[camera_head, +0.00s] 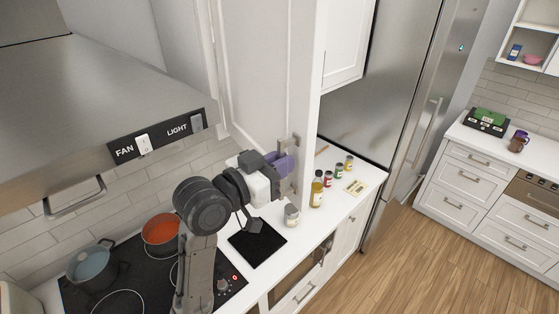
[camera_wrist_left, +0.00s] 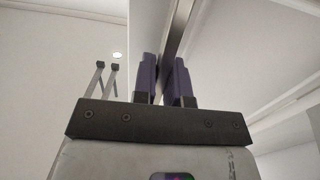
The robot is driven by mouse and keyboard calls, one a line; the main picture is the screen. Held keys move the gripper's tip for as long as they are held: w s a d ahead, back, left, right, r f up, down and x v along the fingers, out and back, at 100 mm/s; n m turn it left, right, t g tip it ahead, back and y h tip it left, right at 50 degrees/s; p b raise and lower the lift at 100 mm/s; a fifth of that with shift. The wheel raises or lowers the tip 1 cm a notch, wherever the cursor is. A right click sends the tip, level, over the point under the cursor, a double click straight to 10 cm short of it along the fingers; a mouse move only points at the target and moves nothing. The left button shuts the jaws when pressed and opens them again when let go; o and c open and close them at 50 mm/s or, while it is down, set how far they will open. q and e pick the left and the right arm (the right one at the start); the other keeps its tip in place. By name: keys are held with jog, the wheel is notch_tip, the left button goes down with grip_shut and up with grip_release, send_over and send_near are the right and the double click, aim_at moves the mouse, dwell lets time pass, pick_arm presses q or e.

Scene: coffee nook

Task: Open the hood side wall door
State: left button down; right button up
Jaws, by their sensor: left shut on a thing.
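The hood side wall door (camera_head: 268,75) is a tall white panelled door just right of the range hood. Its metal bar handle (camera_head: 296,152) is upright near the door's right edge, low down. My left gripper (camera_head: 282,164) has purple fingers and is at this handle. In the left wrist view the fingers (camera_wrist_left: 164,80) are shut on the handle bar (camera_wrist_left: 179,28), one on each side. The fingers and wrist hide part of the handle. My right gripper is not in view.
The steel range hood (camera_head: 110,90) is on the left, above a black cooktop (camera_head: 130,272) with a blue pot (camera_head: 92,264) and an orange pot (camera_head: 161,233). A jar (camera_head: 291,215) and several bottles stand on the counter below the door. A steel fridge (camera_head: 375,90) is to the right.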

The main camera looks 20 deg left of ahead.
pick_arm(q)
jog(key=c, duration=1.2)
grip_release()
jog(key=shift+s, duration=0.1)
jog(key=shift+b+v, duration=1.9)
jog(key=shift+v, duration=4.95)
